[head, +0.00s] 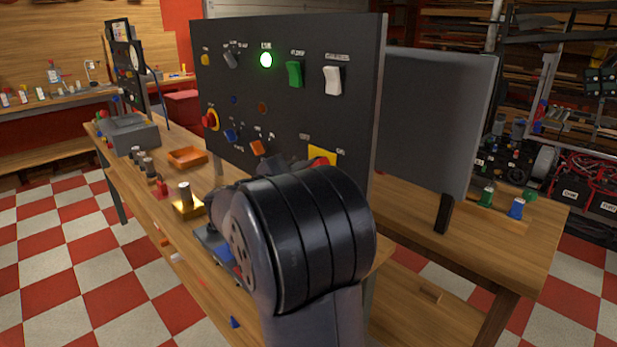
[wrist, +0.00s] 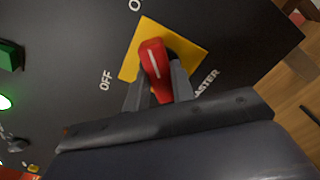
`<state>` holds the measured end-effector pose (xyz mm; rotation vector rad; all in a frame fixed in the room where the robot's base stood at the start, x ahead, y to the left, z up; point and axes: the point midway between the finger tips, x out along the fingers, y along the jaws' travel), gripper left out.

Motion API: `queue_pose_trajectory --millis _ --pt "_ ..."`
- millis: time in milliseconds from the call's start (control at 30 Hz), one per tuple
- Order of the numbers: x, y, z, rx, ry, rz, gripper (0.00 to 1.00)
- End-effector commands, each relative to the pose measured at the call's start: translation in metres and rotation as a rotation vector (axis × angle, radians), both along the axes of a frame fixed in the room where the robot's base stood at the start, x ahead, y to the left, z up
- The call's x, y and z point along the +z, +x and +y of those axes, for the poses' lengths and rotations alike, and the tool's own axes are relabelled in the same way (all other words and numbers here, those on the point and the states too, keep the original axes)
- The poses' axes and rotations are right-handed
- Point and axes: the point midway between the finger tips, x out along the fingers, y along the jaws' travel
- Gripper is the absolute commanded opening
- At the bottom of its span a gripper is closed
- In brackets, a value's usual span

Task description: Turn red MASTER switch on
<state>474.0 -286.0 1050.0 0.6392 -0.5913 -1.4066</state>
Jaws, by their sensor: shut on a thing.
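The red MASTER switch (wrist: 152,58) is a rotary handle with a white line, on a yellow square plate (wrist: 190,50) in the wrist view. The line runs nearly upright in that view, tilted slightly left at the top. OFF is printed left of the plate, a partly cut-off label is at the top, and MASTER is at the lower right. My gripper (wrist: 160,82) is shut on the red handle, one finger on each side.
The black panel (head: 290,100) stands on a wooden bench (head: 130,180). It carries a lit green lamp (head: 266,60), a green switch (head: 295,73), a white switch (head: 332,80) and an orange switch (head: 257,147). A brass block (head: 187,205) and an orange tray (head: 187,157) lie on the bench.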

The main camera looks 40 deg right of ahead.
Motion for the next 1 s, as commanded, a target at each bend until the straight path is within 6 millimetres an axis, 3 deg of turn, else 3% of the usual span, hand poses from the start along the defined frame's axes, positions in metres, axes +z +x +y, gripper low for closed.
queue_pose_trajectory --millis 367,400,633,1000 --pt "-0.0009 -0.0001 0.0001 0.0 0.003 -0.007 0.01" --pt "-0.0008 -0.0001 0.0001 0.0 0.003 -0.007 0.25" --pt "-0.0005 -0.0001 0.0001 0.0 0.002 -0.005 0.44" --pt "0.0001 -0.0001 0.0079 0.001 0.0 -0.005 0.45"
